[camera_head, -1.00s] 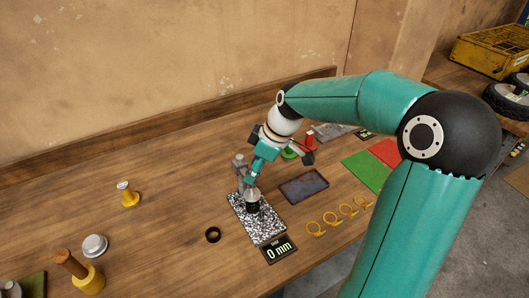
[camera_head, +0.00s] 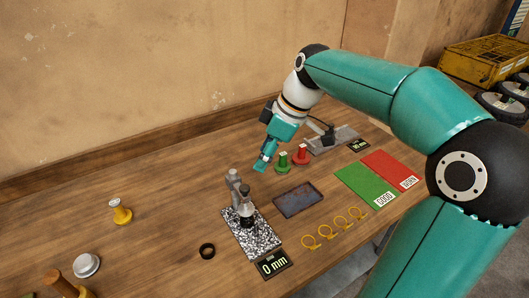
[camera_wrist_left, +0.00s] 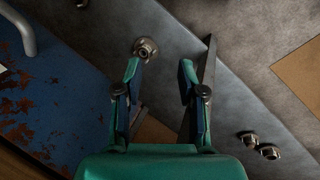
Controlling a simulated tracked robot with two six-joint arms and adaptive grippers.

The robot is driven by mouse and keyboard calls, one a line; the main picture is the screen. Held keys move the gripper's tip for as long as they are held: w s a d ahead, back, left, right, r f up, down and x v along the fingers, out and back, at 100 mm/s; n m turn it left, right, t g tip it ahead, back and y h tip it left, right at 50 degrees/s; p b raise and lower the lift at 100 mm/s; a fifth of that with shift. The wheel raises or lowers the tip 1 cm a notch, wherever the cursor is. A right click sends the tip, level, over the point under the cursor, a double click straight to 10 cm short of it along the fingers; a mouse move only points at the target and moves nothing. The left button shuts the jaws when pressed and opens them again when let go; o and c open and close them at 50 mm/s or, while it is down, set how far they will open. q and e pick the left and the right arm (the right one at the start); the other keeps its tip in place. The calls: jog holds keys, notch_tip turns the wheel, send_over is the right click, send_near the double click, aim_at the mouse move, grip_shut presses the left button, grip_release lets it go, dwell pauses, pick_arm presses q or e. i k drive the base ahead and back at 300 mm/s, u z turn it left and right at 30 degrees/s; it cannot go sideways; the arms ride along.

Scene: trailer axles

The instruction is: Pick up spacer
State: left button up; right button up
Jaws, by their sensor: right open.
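A small black ring (camera_head: 207,251), which looks like the spacer, lies flat on the wooden bench left of a measuring gauge (camera_head: 235,190) on a speckled base. A dark part with a light top (camera_head: 247,211) stands on that base under the gauge; I cannot tell whether another spacer is there. My right gripper (camera_head: 262,164) is open and empty, above the bench behind the gauge, apart from the ring. My left gripper (camera_wrist_left: 160,75) shows only in the left wrist view, with fingers apart and nothing between them, near grey metal with a nut.
A display (camera_head: 273,264) reads 0 mm. Yellow rings (camera_head: 311,241), a dark tray (camera_head: 298,203) and green (camera_head: 364,186) and red (camera_head: 391,169) mats lie to the right. Green (camera_head: 282,160) and red (camera_head: 301,155) pieces stand near my right gripper.

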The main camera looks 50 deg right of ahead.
aim_at(246, 226)
jog(key=k, duration=1)
